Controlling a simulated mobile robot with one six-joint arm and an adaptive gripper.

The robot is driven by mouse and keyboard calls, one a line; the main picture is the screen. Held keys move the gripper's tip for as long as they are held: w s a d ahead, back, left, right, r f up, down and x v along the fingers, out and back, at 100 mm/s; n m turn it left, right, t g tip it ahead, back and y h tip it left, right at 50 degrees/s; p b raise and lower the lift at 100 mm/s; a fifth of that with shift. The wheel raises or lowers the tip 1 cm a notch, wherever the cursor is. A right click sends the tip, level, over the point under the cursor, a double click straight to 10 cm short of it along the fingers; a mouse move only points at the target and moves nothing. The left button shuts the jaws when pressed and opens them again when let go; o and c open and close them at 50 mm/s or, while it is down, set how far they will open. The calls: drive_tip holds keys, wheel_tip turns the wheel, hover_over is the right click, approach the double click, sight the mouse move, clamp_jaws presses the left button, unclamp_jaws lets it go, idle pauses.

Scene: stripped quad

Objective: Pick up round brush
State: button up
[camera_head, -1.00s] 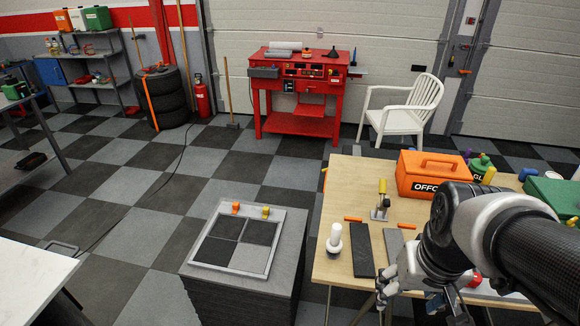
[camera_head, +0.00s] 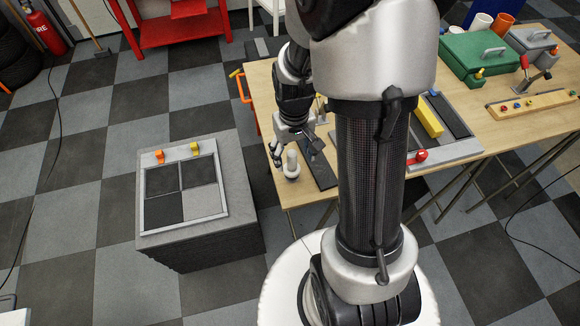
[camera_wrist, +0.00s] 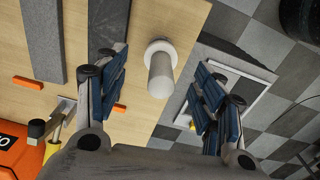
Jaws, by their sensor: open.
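The round brush (camera_head: 291,167) looks like a white cylindrical handle on a wider round base. It stands upright near the front left edge of the wooden table. In the wrist view the white handle (camera_wrist: 160,76) points toward the camera, between the two blue-padded fingers. My gripper (camera_head: 293,149) is open and empty, reaching down beside and above the brush. In the wrist view my gripper (camera_wrist: 158,84) has one finger on each side of the handle, with visible gaps. Whether the fingertips are level with the handle is hard to tell.
A dark flat bar (camera_head: 318,164) lies on the wooden table (camera_head: 297,192) close to the brush. A grey stand (camera_head: 205,240) with a framed checkered panel is to the left, separated by a floor gap. A green box (camera_head: 482,58) and a grey tray (camera_head: 462,150) are to the right.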

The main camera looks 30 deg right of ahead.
sight(292, 170)
drive_tip(key=f+b, duration=0.1)
drive_tip(key=f, duration=0.3)
drive_tip(key=f+b, duration=0.1)
drive_tip(key=f, duration=0.3)
drive_tip(key=shift+w+f+b, duration=0.2)
drive_tip(key=shift+f+b, duration=0.05)
drive_tip(key=shift+b, duration=0.05)
drive_tip(key=shift+r, duration=0.1)
drive_tip(key=shift+c, duration=0.4)
drive_tip(key=c, duration=1.1)
